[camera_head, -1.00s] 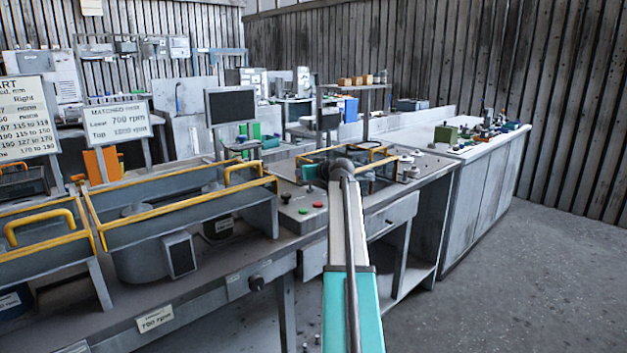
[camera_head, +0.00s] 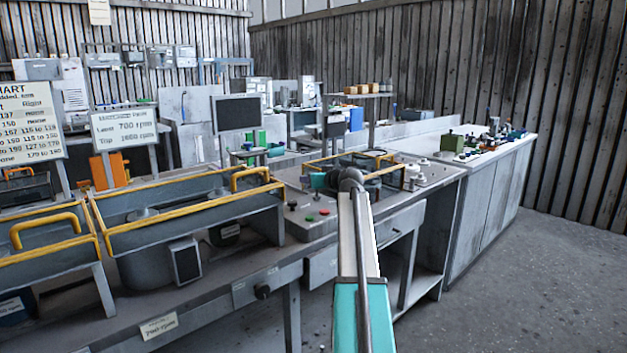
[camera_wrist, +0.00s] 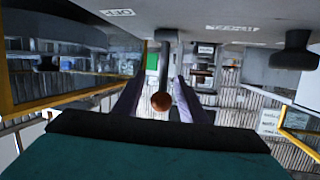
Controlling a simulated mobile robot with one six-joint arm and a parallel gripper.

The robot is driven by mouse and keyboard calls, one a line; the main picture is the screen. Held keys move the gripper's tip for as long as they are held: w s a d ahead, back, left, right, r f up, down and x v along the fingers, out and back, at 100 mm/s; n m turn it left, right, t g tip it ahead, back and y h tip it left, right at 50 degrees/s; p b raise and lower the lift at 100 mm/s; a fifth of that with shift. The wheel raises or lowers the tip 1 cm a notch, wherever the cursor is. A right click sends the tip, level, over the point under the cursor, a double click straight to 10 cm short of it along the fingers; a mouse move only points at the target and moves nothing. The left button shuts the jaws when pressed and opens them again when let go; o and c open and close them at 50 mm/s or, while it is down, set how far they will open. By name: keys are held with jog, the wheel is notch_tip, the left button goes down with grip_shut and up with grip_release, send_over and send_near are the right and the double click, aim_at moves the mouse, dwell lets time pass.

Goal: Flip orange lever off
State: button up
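In the wrist view an orange-brown ball (camera_wrist: 161,101) sits at the end of a grey lever shaft (camera_wrist: 165,62) that comes from a grey panel at the top. My gripper (camera_wrist: 158,88) has its two fingers apart, one on each side of the lever, with visible gaps to the ball. In the head view the lever cannot be made out. My arm's end is over the right part of the bench, and its fingers are too small or hidden to tell there.
A dark knob (camera_wrist: 294,52) stands on the panel at right in the wrist view. In the head view a yellow-railed guard frame (camera_head: 180,205) is left of my arm. Red (camera_head: 324,212) and green buttons sit close by. Open floor (camera_head: 520,270) lies to the right.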

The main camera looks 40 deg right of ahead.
jog(key=shift+s+a, duration=0.1)
jog(key=v, duration=1.3)
jog(key=shift+s, duration=0.35)
jog(key=shift+c, duration=0.4)
